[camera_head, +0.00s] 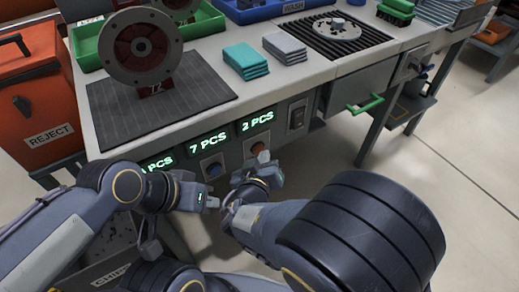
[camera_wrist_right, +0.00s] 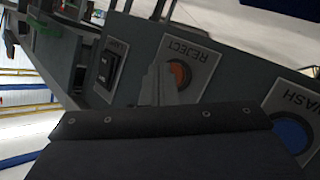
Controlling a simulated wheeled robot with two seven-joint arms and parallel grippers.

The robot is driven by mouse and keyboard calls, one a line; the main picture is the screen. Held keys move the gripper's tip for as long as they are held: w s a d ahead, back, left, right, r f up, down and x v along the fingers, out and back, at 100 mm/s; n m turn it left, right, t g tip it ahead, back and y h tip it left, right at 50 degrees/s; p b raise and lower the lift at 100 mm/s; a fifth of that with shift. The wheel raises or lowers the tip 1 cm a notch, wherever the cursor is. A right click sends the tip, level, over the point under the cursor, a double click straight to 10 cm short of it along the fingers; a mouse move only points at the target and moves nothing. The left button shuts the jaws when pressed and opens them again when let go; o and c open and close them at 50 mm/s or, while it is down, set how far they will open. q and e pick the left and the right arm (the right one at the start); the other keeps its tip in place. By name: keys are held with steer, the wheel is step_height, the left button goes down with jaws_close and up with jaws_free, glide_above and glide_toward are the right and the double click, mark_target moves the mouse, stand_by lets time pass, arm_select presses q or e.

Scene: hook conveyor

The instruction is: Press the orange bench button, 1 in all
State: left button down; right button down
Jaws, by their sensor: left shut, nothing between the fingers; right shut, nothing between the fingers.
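The orange button (camera_head: 257,148) is on the bench's front panel, below the green "2 PCS" display. In the right wrist view it is a round orange button (camera_wrist_right: 180,75) on a plate reading REJECT. My right gripper (camera_head: 264,159) is shut and empty, close in front of the panel by the orange button. Its fingers (camera_wrist_right: 158,86) show beside the button's left edge in the wrist view; I cannot tell whether they touch the plate. My left gripper (camera_head: 212,202) is shut and empty, lower and to the left, in front of the panel.
A blue button (camera_head: 213,170) is left of the orange one, on a plate reading WASH in the wrist view (camera_wrist_right: 292,133). A rocker switch (camera_head: 298,115) is to the right. A green drawer handle (camera_head: 365,104) sticks out further right. An orange REJECT bin (camera_head: 45,95) stands left.

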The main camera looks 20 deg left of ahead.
steer(key=shift+w+a+b, duration=0.25)
steer(key=shift+a+b, duration=0.1)
steer(key=shift+b, duration=0.1)
stand_by(0.3)
stand_by(0.3)
steer(key=shift+s+d+b, duration=0.5)
steer(key=shift+d+b, duration=0.2)
steer(key=shift+b, duration=0.2)
steer(key=s+d+b, duration=0.1)
steer(key=d, duration=0.1)
steer(key=s+d+b, duration=0.2)
